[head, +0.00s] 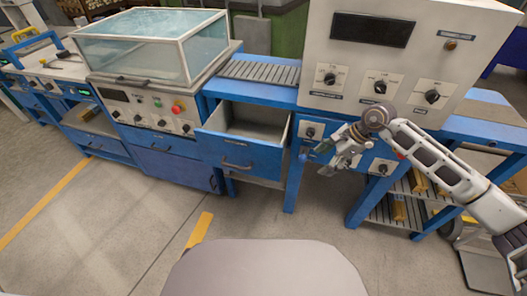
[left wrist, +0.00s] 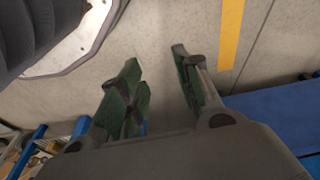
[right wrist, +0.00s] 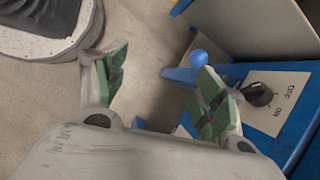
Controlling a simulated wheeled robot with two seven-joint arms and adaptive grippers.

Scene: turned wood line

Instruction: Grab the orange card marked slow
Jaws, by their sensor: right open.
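I cannot make out an orange card marked slow in any view. My right gripper (head: 326,160) is open and empty in front of the blue bench, below the large grey control box (head: 400,55). My left gripper (left wrist: 155,75) is open and empty over the floor in the left wrist view. It does not show in the head view.
A blue drawer (head: 240,152) stands pulled out left of my right gripper; its visible inside looks empty. A glass-covered machine (head: 150,45) and a slatted roller bed (head: 262,71) are behind. Shelves with yellow items (head: 399,208) sit under the right bench. Floor in front is clear.

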